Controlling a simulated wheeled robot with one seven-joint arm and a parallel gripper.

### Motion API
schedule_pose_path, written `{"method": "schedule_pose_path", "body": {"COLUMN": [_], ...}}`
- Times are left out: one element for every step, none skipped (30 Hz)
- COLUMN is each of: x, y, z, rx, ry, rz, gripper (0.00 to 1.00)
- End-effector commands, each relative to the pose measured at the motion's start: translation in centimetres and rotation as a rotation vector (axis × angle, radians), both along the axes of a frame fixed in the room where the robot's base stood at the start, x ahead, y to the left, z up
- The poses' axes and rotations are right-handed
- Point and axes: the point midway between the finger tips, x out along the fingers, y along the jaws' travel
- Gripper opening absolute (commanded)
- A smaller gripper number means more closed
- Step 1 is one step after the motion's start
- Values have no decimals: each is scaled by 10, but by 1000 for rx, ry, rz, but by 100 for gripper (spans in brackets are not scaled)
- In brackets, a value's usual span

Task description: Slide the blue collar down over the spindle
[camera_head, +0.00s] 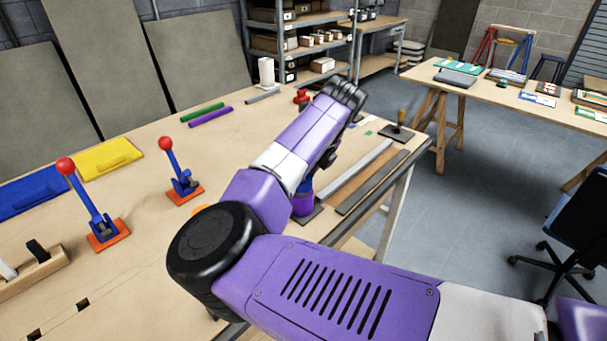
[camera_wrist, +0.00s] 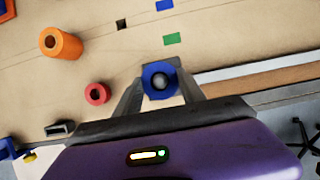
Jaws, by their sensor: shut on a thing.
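My gripper (camera_wrist: 160,76) is shut on the blue collar (camera_wrist: 147,77), with a finger on either side of it. The round grey top of the spindle (camera_wrist: 159,82) shows inside the collar's opening, so the two look lined up. A dark base plate (camera_wrist: 174,64) shows behind the collar. In the head view the blue collar (camera_head: 306,186) is partly hidden by my arm. It is just above a purple cylinder (camera_head: 302,205) on the dark plate (camera_head: 309,215). How far the collar is down the spindle I cannot tell.
An orange ring (camera_wrist: 62,45) and a red ring (camera_wrist: 97,93) lie left of my gripper. Red-knobbed levers (camera_head: 95,205) stand on the bench's left. Grey and brown strips (camera_head: 372,182) lie right of the spindle, by the bench edge.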

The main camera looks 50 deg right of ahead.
Motion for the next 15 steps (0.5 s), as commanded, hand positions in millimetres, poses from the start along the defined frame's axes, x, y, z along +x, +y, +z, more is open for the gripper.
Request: {"method": "schedule_pose_path", "body": {"x": [0, 0, 0, 0, 0, 0, 0, 0, 0, 0, 0, 0, 0, 0, 0], "y": [0, 0, 0, 0, 0, 0, 0, 0, 0, 0, 0, 0, 0, 0, 0], "z": [-1, -2, -3, -3, -4, -5, -6, -6, -7, -8, -9, -10, -10, -11, -12], "rx": [-1, -1, -1, -1, -1, -1, -1, 0, 0, 0, 0, 0, 0, 0, 0], "ry": [-1, -1, -1, -1, -1, -1, -1, -1, -1, -1, -1, -1, -1, -1, -1], "rz": [0, 1, 0, 1, 1, 1, 1, 1, 1, 1, 1, 1, 1, 1, 1], "gripper": [0, 0, 0, 0, 0, 0, 0, 0, 0, 0, 0, 0, 0, 0, 0]}}
